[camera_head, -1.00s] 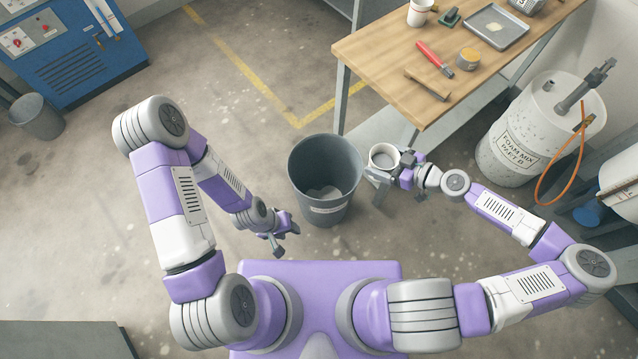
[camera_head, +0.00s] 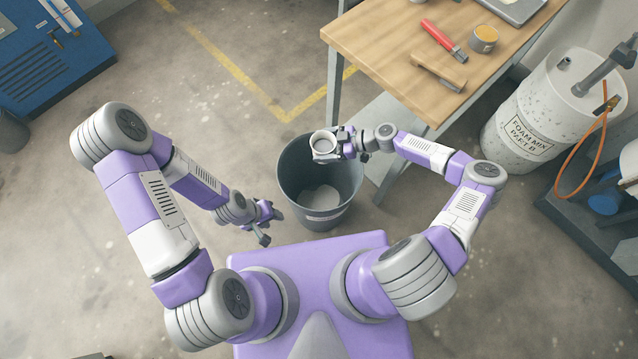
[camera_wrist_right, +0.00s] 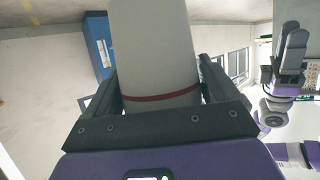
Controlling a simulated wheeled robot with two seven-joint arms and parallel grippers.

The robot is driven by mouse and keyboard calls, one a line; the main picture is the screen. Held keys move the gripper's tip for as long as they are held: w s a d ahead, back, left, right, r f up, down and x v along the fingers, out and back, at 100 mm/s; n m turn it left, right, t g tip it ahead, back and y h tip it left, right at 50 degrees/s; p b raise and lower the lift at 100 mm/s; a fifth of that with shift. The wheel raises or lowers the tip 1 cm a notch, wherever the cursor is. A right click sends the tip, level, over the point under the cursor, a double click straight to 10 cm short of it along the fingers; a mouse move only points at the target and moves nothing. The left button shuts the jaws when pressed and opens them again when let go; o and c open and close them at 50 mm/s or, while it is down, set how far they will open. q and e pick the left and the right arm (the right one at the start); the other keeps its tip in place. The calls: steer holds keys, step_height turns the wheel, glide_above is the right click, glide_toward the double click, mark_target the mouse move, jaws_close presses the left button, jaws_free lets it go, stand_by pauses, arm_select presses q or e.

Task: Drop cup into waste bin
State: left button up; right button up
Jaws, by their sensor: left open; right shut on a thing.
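The white cup (camera_head: 323,141) is in my right gripper (camera_head: 328,154), at the upper right part of the waste bin's opening in the head view. In the right wrist view the cup (camera_wrist_right: 155,60) stands between the two fingers, pale with a dark red band. My right gripper is shut on it. The waste bin (camera_head: 290,190) is a dark grey round bucket on the floor with a pale patch inside at its bottom. My left gripper (camera_head: 264,226) is open and empty, left of the bin. The cup hides part of the bin's far rim.
A white foam mix drum (camera_head: 535,115) stands at the right.

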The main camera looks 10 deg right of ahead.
steer(key=shift+s+f+b, duration=0.1)
steer(key=shift+f+b, duration=0.3)
steer(key=shift+f, duration=0.4)
steer(key=shift+f+b, duration=1.1)
steer(key=shift+f, duration=1.1)
steer(key=o, duration=0.8)
step_height(320, 180, up, 10)
steer(key=p, duration=0.2)
steer(key=shift+p, duration=0.4)
